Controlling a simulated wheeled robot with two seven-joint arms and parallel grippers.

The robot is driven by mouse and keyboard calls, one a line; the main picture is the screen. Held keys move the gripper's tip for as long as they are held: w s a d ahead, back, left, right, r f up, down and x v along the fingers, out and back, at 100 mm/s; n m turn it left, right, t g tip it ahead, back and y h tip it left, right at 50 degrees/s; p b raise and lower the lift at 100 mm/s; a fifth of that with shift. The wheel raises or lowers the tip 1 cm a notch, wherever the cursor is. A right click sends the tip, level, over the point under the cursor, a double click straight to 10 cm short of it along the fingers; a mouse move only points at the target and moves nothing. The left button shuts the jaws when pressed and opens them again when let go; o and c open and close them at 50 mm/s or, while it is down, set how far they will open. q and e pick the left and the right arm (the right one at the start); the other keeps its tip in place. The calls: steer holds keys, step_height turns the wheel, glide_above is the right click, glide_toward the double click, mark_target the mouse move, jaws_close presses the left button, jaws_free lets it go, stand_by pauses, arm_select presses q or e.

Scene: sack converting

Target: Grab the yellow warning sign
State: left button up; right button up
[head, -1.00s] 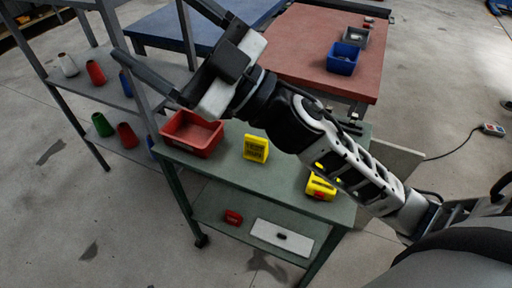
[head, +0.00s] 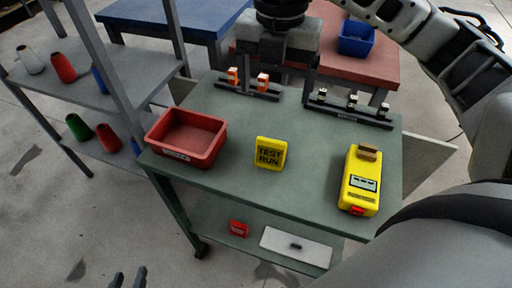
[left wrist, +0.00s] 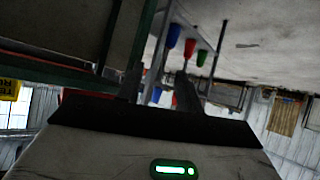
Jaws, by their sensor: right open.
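The yellow warning sign (head: 270,153), reading "TEST RUN", stands upright near the middle of the green cart top (head: 225,190). A part of it shows upside down at the left edge of the left wrist view (left wrist: 9,89). My right gripper (head: 277,88) is open and empty, above the cart top behind the sign and apart from it. My left gripper (head: 129,278) shows only its fingertips at the bottom edge, low and to the left of the cart. In the left wrist view its fingers (left wrist: 158,90) are apart with nothing between them.
A red bin (head: 188,137) is left of the sign; a yellow device (head: 359,180) is to its right. Racks with small orange (head: 262,82) and white-topped parts (head: 352,102) line the cart's back. A shelf with cones (head: 62,68) stands at left.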

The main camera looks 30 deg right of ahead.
mark_target(272, 140)
steer(key=f, duration=0.4)
steer(key=f+b, duration=0.1)
steer(key=f, duration=0.7)
steer(key=shift+w, duration=0.3)
steer(key=shift+s+d+f, duration=0.1)
steer(key=shift+s+f, duration=0.05)
steer(key=shift+f, duration=2.55)
steer(key=c, duration=1.1)
steer(key=shift+r, duration=0.1)
